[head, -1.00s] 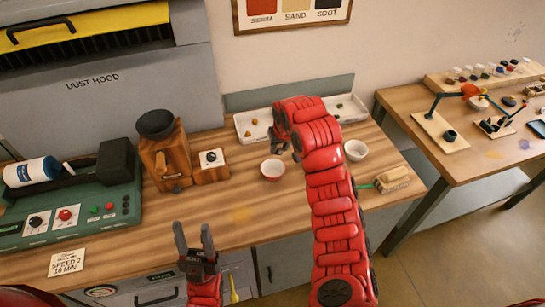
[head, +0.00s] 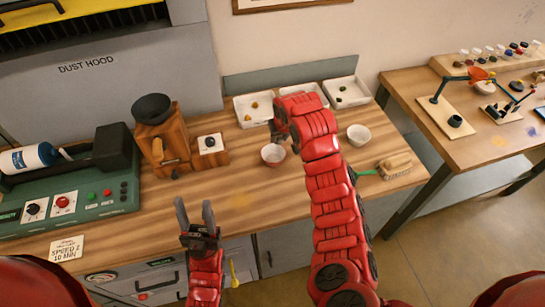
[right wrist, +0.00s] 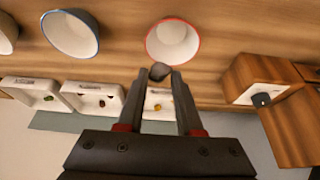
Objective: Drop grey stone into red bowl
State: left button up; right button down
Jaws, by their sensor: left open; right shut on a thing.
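The grey stone (right wrist: 160,72) is pinched at the fingertips of my right gripper (right wrist: 157,80) in the right wrist view. The red-rimmed bowl (right wrist: 173,42) lies just beyond the stone, which shows against its near edge; I cannot tell the height between them. In the head view the red bowl (head: 273,155) stands on the wooden counter, and my right gripper (head: 280,133) is just behind it; the stone is not clear there.
A blue-rimmed bowl (right wrist: 70,34) stands left of the red bowl in the wrist view. A white bowl (head: 359,135) and a brush (head: 394,169) are right of my arm. White trays (head: 241,114) line the back. A wooden grinder (head: 164,140) stands left.

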jog(key=shift+c, duration=2.4)
grip_release()
jog(key=b+v, duration=0.2)
jog(key=v, duration=0.2)
jog(key=shift+s+r+b, duration=0.1)
jog(key=shift+r+b, duration=0.2)
jog(key=shift+r, duration=0.05)
jog(key=p+v, duration=0.7)
jog(key=v, duration=0.5)
jog(key=shift+r+p, duration=0.35)
jog(key=shift+p, duration=0.05)
